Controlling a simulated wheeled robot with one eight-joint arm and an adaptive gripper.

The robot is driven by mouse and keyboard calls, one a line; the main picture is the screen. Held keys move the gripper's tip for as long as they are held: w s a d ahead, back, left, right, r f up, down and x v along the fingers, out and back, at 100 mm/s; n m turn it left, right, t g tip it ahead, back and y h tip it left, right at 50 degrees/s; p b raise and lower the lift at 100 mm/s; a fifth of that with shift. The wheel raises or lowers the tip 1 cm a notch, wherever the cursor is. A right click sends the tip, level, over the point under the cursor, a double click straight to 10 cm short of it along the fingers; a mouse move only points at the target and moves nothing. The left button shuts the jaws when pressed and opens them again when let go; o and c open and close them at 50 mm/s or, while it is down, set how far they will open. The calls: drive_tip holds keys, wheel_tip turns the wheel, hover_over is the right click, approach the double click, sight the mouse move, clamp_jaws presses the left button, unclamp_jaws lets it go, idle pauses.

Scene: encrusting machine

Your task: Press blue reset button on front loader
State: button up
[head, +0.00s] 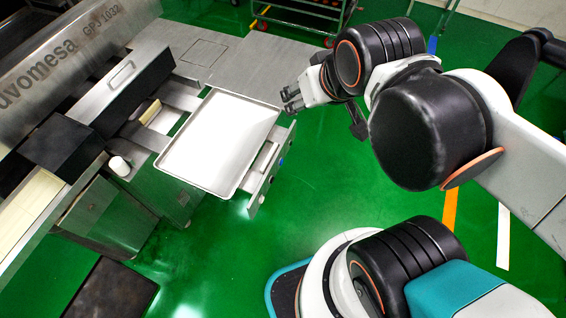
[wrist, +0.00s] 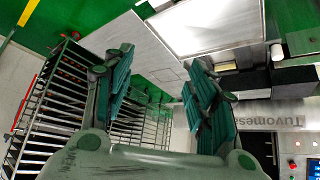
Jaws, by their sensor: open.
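The front loader's end panel (head: 268,172) is at the right end of the machine, below a flat metal tray (head: 222,140). A small bluish spot on this panel (head: 281,161) may be the blue reset button, but it is too small to be sure. My gripper (head: 291,97) is above and to the right of the tray's far corner, apart from the panel. In the wrist view my gripper (wrist: 160,62) has its two fingers spread with nothing between them. The tray also shows there (wrist: 208,24), beyond the fingers. The button cannot be made out in the wrist view.
The steel encrusting machine (head: 75,55) fills the left, with a flat steel top (head: 270,68) behind the tray. A wire rack (wrist: 60,110) stands at the left in the wrist view. Green floor (head: 330,190) right of the loader is clear.

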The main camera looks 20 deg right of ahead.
clamp_jaws()
idle(1.2)
